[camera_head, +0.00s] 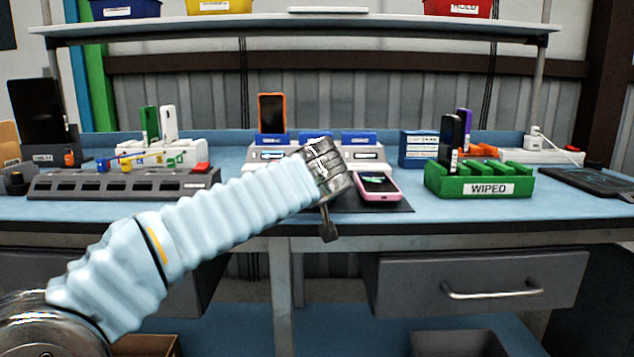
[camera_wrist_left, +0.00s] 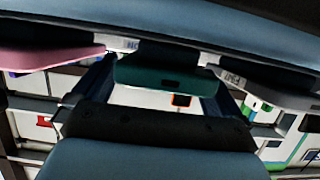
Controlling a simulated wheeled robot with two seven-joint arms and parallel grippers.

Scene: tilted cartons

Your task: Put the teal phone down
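The teal phone (camera_wrist_left: 165,80) shows end-on in the left wrist view, between the two dark fingers of my left gripper. The fingers appear closed on its two sides. In the head view my left gripper (camera_head: 329,222) is at the bench's front edge, left of a pink phone (camera_head: 378,186) that lies on a dark mat (camera_head: 398,206). My forearm and wrist hide most of the gripper and the teal phone there. The pink phone also shows at the left of the left wrist view (camera_wrist_left: 45,58). My right gripper is in neither view.
A green WIPED rack (camera_head: 480,187) holding phones stands to the right. Grey docks with blue cradles (camera_head: 359,137) and an orange phone (camera_head: 271,113) stand behind my wrist. A white rack (camera_head: 185,152) and long grey slotted tray (camera_head: 120,186) stand left. A black tablet (camera_head: 590,182) lies right.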

